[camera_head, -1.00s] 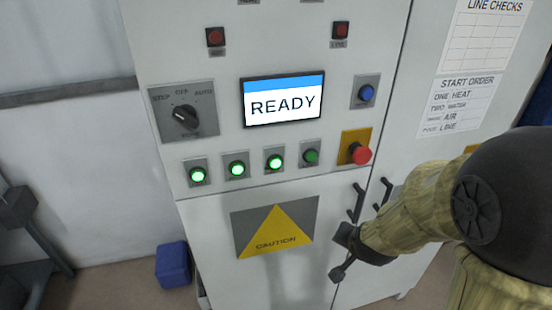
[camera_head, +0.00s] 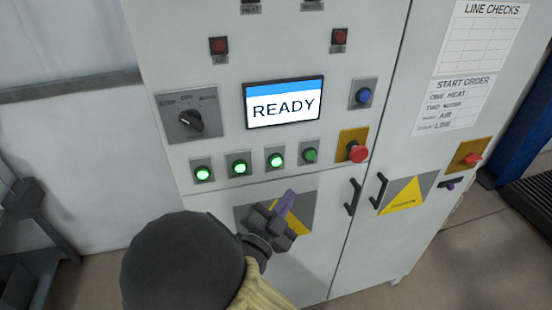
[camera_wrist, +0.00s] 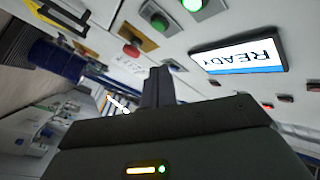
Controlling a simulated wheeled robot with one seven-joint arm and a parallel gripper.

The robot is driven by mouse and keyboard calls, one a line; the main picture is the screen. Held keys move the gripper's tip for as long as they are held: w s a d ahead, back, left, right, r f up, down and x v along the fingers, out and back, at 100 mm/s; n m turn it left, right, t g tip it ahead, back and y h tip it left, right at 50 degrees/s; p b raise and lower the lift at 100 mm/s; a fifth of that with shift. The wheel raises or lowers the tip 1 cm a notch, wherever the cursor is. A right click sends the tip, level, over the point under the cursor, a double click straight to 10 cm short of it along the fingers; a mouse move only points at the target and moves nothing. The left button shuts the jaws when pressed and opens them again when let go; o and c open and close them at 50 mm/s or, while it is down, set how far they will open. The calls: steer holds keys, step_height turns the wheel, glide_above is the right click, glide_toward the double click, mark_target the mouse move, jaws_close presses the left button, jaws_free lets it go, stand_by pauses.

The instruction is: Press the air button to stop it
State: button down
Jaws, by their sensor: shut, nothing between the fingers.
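A row of green push buttons runs below the screen on the cabinet in the head view. The left button (camera_head: 203,173), second button (camera_head: 239,167) and third button (camera_head: 276,160) are lit bright green. The right button (camera_head: 310,155) is darker green and unlit. Their small labels are too blurred to read, so I cannot tell which is air. My gripper (camera_head: 287,203) is shut and empty, below the third button and apart from it, over the caution plate. In the wrist view its closed fingers (camera_wrist: 157,86) point toward the panel, with a lit green button (camera_wrist: 192,5) at the top.
The screen (camera_head: 284,101) reads READY. A red mushroom button (camera_head: 357,152) on a yellow plate sits right of the row. A blue button (camera_head: 363,95) and a rotary selector (camera_head: 190,122) are higher. Door handles (camera_head: 353,196) stick out at lower right. A START ORDER sheet (camera_head: 459,102) hangs right.

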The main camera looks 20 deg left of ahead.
mark_target(276, 161)
steer(key=shift+w, duration=0.15)
steer(key=w+a, duration=0.4)
steer(key=w, duration=0.3)
steer(key=shift+w+a+p, duration=0.15)
steer(key=shift+a+p, duration=0.15)
stand_by(2.2)
steer(key=shift+w+a+b, duration=0.2)
steer(key=shift+w+b, duration=0.1)
steer(key=shift+w, duration=0.05)
steer(key=shift+w+a, duration=0.25)
steer(key=shift+w, duration=0.1)
stand_by(0.8)
stand_by(0.3)
steer(key=shift+s+d+b, duration=0.45)
steer(key=shift+s+b, duration=0.05)
steer(key=shift+s, duration=0.2)
